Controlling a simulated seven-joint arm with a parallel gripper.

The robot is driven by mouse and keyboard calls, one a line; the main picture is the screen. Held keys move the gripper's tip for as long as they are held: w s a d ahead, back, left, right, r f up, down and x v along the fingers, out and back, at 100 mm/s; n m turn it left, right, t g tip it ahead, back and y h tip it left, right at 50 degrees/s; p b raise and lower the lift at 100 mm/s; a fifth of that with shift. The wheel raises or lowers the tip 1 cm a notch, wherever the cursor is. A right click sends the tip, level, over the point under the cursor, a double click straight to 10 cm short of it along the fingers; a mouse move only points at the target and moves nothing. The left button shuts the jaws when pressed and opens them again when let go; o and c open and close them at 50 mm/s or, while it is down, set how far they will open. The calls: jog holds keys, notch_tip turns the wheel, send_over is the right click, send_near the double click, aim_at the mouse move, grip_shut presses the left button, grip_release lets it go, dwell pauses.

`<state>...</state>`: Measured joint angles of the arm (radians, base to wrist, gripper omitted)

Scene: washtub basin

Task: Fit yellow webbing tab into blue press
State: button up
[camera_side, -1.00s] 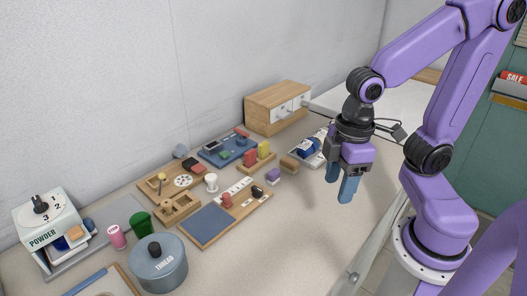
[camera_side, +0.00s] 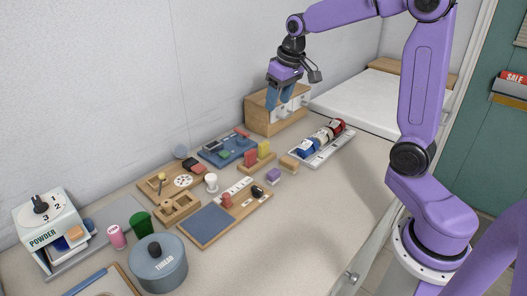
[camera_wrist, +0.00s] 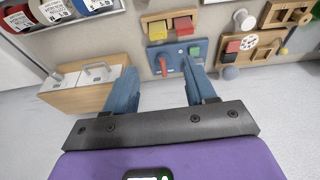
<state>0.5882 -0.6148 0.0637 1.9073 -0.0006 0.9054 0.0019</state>
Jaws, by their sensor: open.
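A yellow block (camera_side: 264,148), probably the webbing tab, stands upright beside a red block in a wooden holder. It also shows in the wrist view (camera_wrist: 157,29). A blue board with a red lever and a green piece, probably the press (camera_side: 214,158), lies left of the holder, against the wall side; it also shows in the wrist view (camera_wrist: 160,52). My gripper (camera_side: 276,102) is open and empty, in the air by the wooden drawer box. In the wrist view the blue board lies beyond and between my fingertips (camera_wrist: 160,72).
The wooden drawer box (camera_side: 262,116) with white fronts stands at the back. A white rack (camera_side: 324,153) of blue, white and red rolls lies right of it. Wooden trays, a grey pot (camera_side: 158,270) and a powder box (camera_side: 45,225) stand left. The right front counter is clear.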

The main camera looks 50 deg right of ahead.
send_over(264, 143)
jog(key=s, duration=0.2)
notch_tip(264, 143, down, 12)
jog(key=shift+w+x, duration=0.2)
jog(key=shift+x, duration=2.25)
jog(key=c, duration=0.8)
